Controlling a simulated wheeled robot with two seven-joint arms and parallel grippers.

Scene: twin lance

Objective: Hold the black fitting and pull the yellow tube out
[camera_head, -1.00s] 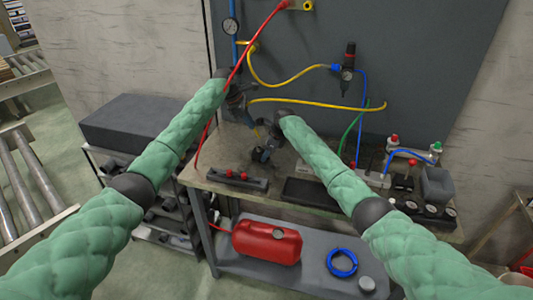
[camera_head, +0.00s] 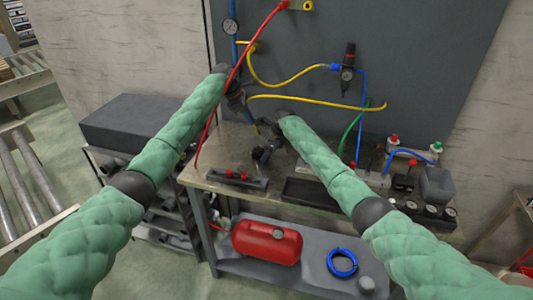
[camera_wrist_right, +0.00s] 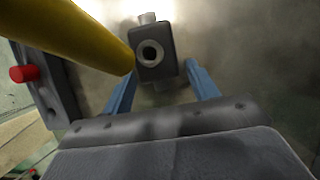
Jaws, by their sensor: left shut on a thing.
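The black fitting (camera_wrist_right: 165,65) shows in the right wrist view with its round port facing me and a pale stub on top. It stands between the two blue fingertips of my right gripper (camera_wrist_right: 160,75), which are spread apart. The yellow tube (camera_wrist_right: 85,35) crosses the upper left of that view, its lower end beside the port. In the head view, the yellow tube (camera_head: 315,99) runs from the panel down to my left gripper (camera_head: 245,105), which is shut on it above the bench. My right gripper (camera_head: 268,130) is low over the bench, partly hidden by its arm.
A bar with red knobs (camera_head: 238,180) lies on the bench (camera_head: 215,160) at the front left. A black tray (camera_head: 310,194) is to its right. Valves and gauges (camera_head: 425,205) crowd the right end. A red hose (camera_head: 213,115) hangs past my left arm.

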